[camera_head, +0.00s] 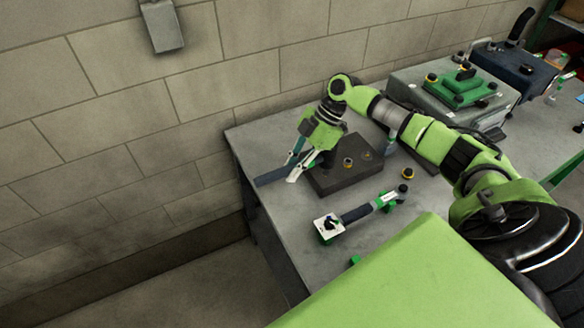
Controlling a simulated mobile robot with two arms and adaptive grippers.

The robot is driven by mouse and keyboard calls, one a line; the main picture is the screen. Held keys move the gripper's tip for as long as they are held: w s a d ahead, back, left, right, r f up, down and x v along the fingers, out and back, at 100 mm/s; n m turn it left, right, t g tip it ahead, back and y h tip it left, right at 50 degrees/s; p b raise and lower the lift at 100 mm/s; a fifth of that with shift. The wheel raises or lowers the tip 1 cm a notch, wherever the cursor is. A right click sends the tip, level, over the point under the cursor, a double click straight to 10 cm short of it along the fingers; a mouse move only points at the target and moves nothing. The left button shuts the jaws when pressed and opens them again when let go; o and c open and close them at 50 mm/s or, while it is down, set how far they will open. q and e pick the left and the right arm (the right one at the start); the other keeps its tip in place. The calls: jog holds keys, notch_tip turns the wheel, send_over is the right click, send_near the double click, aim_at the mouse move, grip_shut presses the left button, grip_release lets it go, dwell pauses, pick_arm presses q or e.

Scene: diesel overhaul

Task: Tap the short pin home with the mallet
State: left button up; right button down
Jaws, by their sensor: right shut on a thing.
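My right gripper (296,164) is at the left end of the bench, its arm coming in from the right. It is shut on the mallet, whose dark blue-grey handle (271,176) sticks out to the left. A black part that looks like the mallet's head (329,160) is at the left part of a dark block (345,180). Two small round brass-coloured pieces (348,162) show on the block's top; I cannot tell which is the short pin or how deep it sits. Contact between mallet and pin is hidden. My left gripper is out of view.
A tool with a dark handle and green parts (355,214) lies in front of the block, a white square (328,227) at its end. A small black-and-yellow piece (407,173) stands to the right. A grey housing with a green top (465,90) and a blue box (505,65) are behind.

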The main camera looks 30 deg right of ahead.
notch_tip(320, 180, down, 5)
jog(key=b, duration=0.3)
jog(key=shift+a, duration=0.1)
jog(key=shift+r+p, duration=0.5)
jog(key=shift+p, duration=0.1)
notch_tip(320, 180, up, 6)
jog(key=p, duration=0.4)
jog(key=shift+r+p, duration=0.2)
jog(key=shift+p, duration=0.15)
jog(key=shift+f, duration=0.15)
